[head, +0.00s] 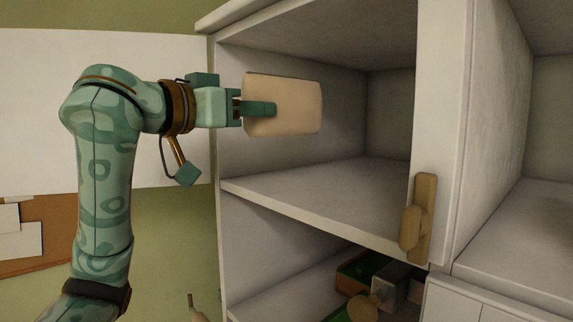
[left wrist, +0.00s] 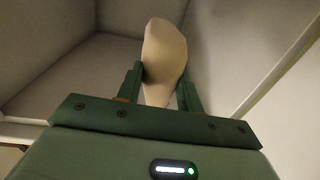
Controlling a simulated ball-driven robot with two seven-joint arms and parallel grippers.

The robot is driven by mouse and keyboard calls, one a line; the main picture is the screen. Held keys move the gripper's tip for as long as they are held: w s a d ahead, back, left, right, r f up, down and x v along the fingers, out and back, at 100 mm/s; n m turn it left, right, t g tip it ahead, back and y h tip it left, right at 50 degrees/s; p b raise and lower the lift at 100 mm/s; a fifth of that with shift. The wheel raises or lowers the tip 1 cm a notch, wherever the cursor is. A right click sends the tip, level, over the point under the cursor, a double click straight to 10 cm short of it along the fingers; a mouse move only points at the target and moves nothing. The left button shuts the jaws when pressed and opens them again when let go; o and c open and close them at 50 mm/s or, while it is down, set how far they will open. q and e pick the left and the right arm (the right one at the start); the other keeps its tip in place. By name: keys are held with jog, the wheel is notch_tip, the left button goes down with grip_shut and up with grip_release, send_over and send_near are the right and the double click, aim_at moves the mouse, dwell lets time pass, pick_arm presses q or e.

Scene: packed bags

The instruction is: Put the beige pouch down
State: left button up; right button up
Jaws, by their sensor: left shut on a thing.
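The beige pouch (head: 298,105) is held by my left gripper (head: 262,108), well above the shelf, in the upper left compartment of the white cabinet (head: 320,205). In the left wrist view the pouch (left wrist: 165,52) stands between the two green fingers (left wrist: 162,88), which touch its sides. My left gripper is shut on it. The shelf board below the pouch is bare where it shows. My right gripper is in neither view.
A wooden handle (head: 418,220) sits on the cabinet's middle upright, right of the compartment. Below the shelf, a lower compartment holds a dark green and brown box (head: 352,272) and a grey block (head: 388,280). The upper compartment is otherwise empty where visible.

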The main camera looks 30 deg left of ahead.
aim_at(271, 133)
pick_arm(q)
jog(key=w+f, duration=0.2)
jog(key=w, duration=0.1)
jog(key=w+f, duration=0.1)
jog(key=w, duration=0.1)
jog(key=shift+d+f, duration=0.4)
jog(key=shift+w+d+f, duration=0.1)
jog(key=shift+w+f, duration=0.9)
jog(key=shift+f, duration=0.25)
notch_tip(271, 133, down, 3)
jog(key=shift+f+p, duration=0.1)
jog(key=shift+p, duration=0.35)
jog(key=shift+w+f, duration=0.15)
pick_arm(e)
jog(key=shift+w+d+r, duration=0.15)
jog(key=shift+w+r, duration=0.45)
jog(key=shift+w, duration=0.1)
pick_arm(q)
jog(key=o, duration=1.1)
jog(key=shift+c, duration=0.2)
